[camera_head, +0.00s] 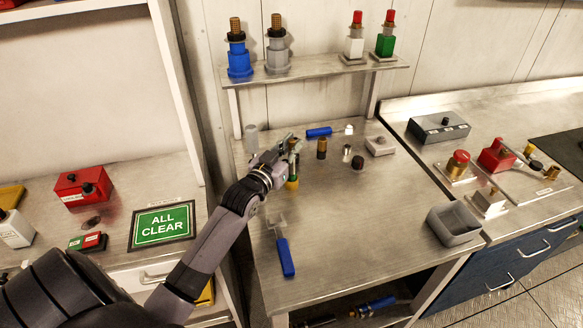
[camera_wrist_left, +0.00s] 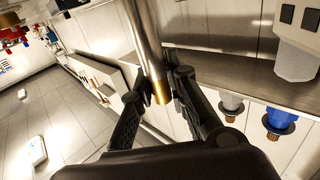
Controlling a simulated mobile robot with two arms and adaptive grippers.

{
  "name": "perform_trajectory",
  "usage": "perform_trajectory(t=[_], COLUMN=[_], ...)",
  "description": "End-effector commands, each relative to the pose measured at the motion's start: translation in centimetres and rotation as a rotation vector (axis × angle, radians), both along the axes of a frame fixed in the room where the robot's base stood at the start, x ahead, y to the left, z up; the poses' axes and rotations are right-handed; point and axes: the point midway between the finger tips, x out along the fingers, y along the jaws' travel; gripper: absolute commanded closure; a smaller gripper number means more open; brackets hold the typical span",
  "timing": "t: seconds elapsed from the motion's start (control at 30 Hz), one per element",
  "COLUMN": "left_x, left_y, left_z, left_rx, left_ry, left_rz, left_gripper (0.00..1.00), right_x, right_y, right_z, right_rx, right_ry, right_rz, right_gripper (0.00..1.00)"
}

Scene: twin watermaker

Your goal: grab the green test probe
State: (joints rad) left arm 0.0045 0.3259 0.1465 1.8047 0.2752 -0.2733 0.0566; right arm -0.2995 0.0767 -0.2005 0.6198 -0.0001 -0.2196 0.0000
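My left gripper (camera_head: 289,146) is over the back left of the middle table. In the left wrist view, a silver shaft with a gold tip (camera_wrist_left: 161,92) lies between the fingertips of that gripper (camera_wrist_left: 158,85). The fingers are close to the shaft, but I cannot tell whether they press on it. No green colour shows on the shaft in the wrist view. My right gripper is not in view.
Close by are a blue-handled tool (camera_head: 319,132), a brown-black cylinder (camera_head: 321,149), a dark knob (camera_head: 357,162) and a grey cup (camera_head: 251,138). A blue-handled scraper (camera_head: 285,256) lies in front. A grey bin (camera_head: 454,224) stands front right. The table's middle is clear.

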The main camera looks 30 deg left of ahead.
Motion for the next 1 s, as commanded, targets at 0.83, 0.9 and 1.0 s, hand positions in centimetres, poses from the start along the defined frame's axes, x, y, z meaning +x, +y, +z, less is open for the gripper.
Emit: perform_trajectory(t=[0.83,0.9,1.0], left_x=[0.00,0.01,0.04], left_y=[-0.02,-0.02,-0.02], left_z=[0.09,0.30,0.99], left_rx=[-0.001,-0.001,-0.001], left_ry=[-0.001,-0.002,-0.004], left_rz=[0.000,0.000,-0.001], left_gripper=[1.00,1.00,1.00], right_x=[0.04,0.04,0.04], right_y=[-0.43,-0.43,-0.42], right_z=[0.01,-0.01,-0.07], right_rx=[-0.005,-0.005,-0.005], right_ry=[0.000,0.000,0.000], right_rz=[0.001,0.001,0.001], right_gripper=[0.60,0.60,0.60])
